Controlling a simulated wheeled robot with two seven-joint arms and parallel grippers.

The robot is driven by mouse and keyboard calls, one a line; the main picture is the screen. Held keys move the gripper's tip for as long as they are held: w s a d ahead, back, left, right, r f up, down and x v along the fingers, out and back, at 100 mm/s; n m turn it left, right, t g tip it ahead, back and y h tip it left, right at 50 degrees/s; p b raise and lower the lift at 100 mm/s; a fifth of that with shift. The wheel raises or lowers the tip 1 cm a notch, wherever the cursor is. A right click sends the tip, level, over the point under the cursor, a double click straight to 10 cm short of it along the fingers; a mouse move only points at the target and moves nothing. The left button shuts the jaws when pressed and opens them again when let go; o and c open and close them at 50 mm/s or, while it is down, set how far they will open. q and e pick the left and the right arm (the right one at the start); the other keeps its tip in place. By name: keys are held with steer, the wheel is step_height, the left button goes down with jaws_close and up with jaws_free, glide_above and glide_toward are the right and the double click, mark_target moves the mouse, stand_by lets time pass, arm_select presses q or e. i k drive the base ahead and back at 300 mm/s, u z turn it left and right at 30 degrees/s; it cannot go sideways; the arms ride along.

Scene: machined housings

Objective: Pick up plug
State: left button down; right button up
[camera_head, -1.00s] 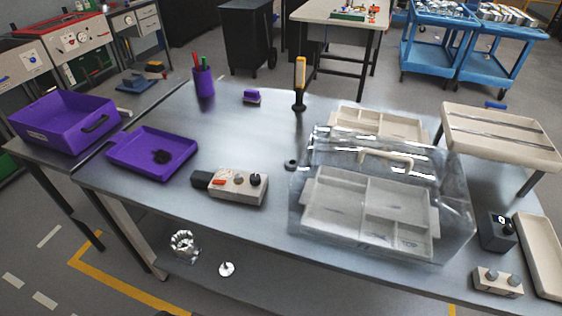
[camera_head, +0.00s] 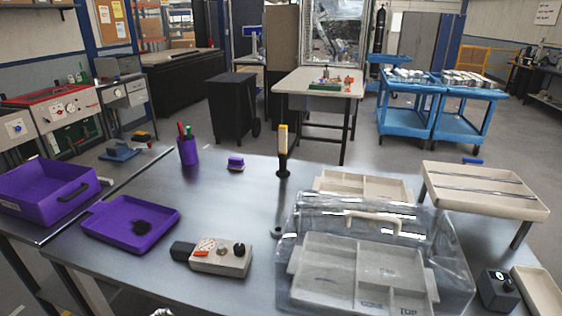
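No part is plainly marked as the plug. A black block (camera_head: 183,251) sits at the left end of a beige control box (camera_head: 221,257) with a red switch and dark knobs, and it may be a plug. A small dark round thing (camera_head: 142,228) lies in the shallow purple tray (camera_head: 110,238); I cannot tell what it is. A small dark ring-shaped piece (camera_head: 277,232) lies by the left side of the clear cover. Neither of my grippers is in view.
A clear cover with a handle (camera_head: 375,219) stands over a beige compartment tray (camera_head: 318,263) at right. A yellow-handled tool (camera_head: 283,150) stands upright behind. A deep purple bin (camera_head: 45,190), pen cup (camera_head: 188,151) and purple block (camera_head: 236,163) are at left. The table's middle is clear.

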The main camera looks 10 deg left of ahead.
mark_target(221, 249)
steer(key=u, duration=3.4)
steer(key=k, duration=0.55)
steer(key=z, duration=1.45)
